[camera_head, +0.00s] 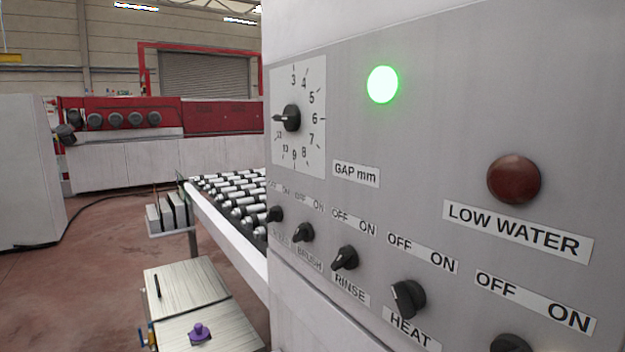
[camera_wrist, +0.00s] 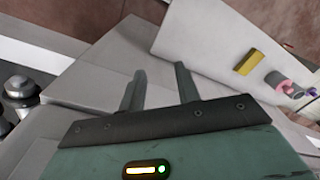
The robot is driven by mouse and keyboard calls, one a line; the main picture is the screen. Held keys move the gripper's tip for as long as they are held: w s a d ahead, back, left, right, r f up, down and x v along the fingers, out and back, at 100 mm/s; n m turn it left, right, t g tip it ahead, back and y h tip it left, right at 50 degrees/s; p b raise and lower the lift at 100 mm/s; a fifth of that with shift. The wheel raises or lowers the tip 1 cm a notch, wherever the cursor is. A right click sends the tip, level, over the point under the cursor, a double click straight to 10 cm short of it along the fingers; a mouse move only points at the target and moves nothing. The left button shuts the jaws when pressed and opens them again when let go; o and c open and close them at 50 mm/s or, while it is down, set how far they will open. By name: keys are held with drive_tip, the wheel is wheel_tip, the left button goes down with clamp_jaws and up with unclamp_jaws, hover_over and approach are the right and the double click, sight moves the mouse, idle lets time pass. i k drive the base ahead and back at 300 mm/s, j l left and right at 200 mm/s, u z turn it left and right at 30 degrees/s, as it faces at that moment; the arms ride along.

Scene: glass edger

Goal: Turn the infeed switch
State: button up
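In the head view a grey control panel (camera_head: 440,150) carries a row of black OFF/ON rotary knobs. They include a far-left knob (camera_head: 275,214) with a label too small to read, the BRUSH knob (camera_head: 303,233), the RINSE knob (camera_head: 345,258), the HEAT knob (camera_head: 408,298) and a knob cut off at the bottom edge (camera_head: 511,343). I cannot tell which one is the infeed switch. My gripper (camera_wrist: 160,72) shows only in the wrist view. Its two fingers are apart, with nothing between them, over a plain grey surface. No knob shows in that view.
Above the knobs are a GAP mm dial (camera_head: 291,118), a lit green lamp (camera_head: 382,84) and a dark red LOW WATER lamp (camera_head: 514,179). A roller conveyor (camera_head: 235,192) runs behind the panel's left edge. A low table (camera_head: 185,282) holds a purple object (camera_head: 200,332). Open floor lies left.

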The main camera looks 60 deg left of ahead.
sight(275, 213)
drive_tip(key=u, duration=1.75)
drive_tip(key=j, duration=0.15)
